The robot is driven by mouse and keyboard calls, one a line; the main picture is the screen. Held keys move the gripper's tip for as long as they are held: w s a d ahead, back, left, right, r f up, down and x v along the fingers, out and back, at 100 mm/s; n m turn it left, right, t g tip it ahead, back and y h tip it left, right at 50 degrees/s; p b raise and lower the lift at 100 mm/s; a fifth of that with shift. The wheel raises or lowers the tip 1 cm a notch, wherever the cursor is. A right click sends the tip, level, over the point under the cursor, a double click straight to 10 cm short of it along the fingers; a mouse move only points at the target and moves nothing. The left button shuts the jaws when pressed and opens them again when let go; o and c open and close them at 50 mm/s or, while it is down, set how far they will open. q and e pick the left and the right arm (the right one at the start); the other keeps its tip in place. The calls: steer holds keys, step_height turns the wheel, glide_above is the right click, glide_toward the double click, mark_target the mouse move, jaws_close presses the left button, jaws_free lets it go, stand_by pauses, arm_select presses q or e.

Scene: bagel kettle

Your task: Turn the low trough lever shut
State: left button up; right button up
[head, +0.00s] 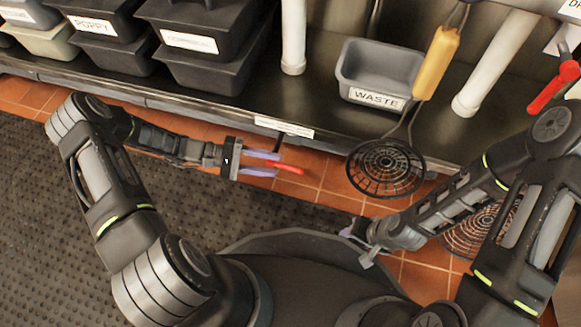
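A low red lever (288,168) sticks out below the counter's front edge, over the tiled floor. It lies nearly level in the head view, its tip to the right and slightly down. My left gripper (272,164) is open, with its two pale purple fingers apart. The lever's left end is at the fingertips and looks to be between them, with a visible gap; contact cannot be told.
A label strip (284,127) is on the counter edge above the lever. A black wire strainer (386,168) hangs right of the lever. Another red lever (553,88) is far right.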

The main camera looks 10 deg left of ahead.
mark_target(291, 167)
arm_select(q)
steer(key=b+x, duration=0.1)
steer(key=x, duration=0.4)
steer(key=shift+d+f+b, duration=0.15)
steer(key=shift+b, duration=0.2)
steer(key=shift+d, duration=0.55)
jaws_close()
stand_by(0.6)
